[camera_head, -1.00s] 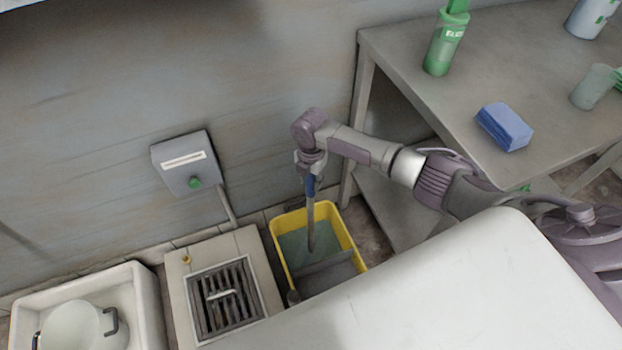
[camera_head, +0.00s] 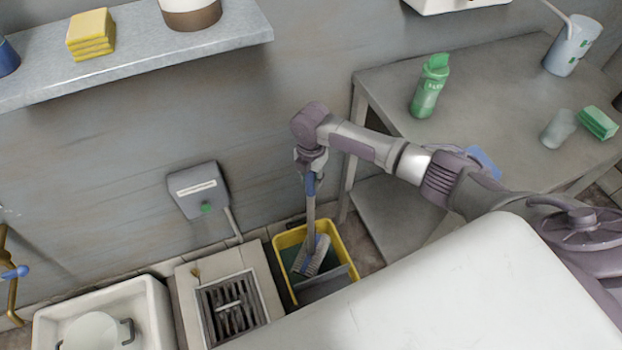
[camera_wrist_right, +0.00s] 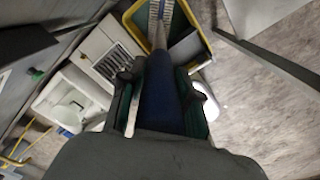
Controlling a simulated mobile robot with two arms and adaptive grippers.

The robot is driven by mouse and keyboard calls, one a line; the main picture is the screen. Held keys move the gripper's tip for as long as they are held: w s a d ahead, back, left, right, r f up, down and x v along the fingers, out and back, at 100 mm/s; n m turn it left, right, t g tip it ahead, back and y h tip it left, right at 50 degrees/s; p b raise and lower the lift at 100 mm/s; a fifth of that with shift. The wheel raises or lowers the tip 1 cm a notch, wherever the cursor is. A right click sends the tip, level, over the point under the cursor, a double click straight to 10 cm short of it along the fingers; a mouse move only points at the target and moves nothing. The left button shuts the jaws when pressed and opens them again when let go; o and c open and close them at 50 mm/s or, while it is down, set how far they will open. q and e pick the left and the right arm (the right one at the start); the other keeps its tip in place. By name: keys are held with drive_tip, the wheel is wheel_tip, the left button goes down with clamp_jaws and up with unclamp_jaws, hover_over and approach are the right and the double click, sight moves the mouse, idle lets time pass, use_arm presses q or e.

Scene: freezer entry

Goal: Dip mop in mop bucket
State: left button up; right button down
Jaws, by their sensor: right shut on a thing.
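My right gripper (camera_head: 312,172) is shut on the upper handle of the mop (camera_head: 311,212), which has a blue grip and a grey shaft. The mop hangs nearly upright, and its pale, brush-like head (camera_head: 315,256) shows over the opening of the yellow mop bucket (camera_head: 284,240). I cannot tell how deep the head sits or whether it touches the dark green water. In the right wrist view the blue mop grip (camera_wrist_right: 160,95) lies between the fingers, and the yellow bucket (camera_wrist_right: 204,32) is at the top. My left gripper is not in view.
A floor drain block (camera_head: 262,265) and a white basin (camera_head: 158,300) with a pot stand left of the bucket. A grey table (camera_head: 390,90) with a green bottle (camera_head: 430,85) stands to the right. A metal shelf (camera_head: 140,60) and a grey wall box (camera_head: 199,190) are on the wall.

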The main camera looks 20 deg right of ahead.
wheel_tip(320, 180, up, 9)
drive_tip(key=p, duration=0.5)
drive_tip(key=shift+w+r, duration=0.1)
drive_tip(key=shift+r, duration=0.1)
drive_tip(key=shift+r+p, duration=0.6)
drive_tip(key=shift+r, duration=0.6)
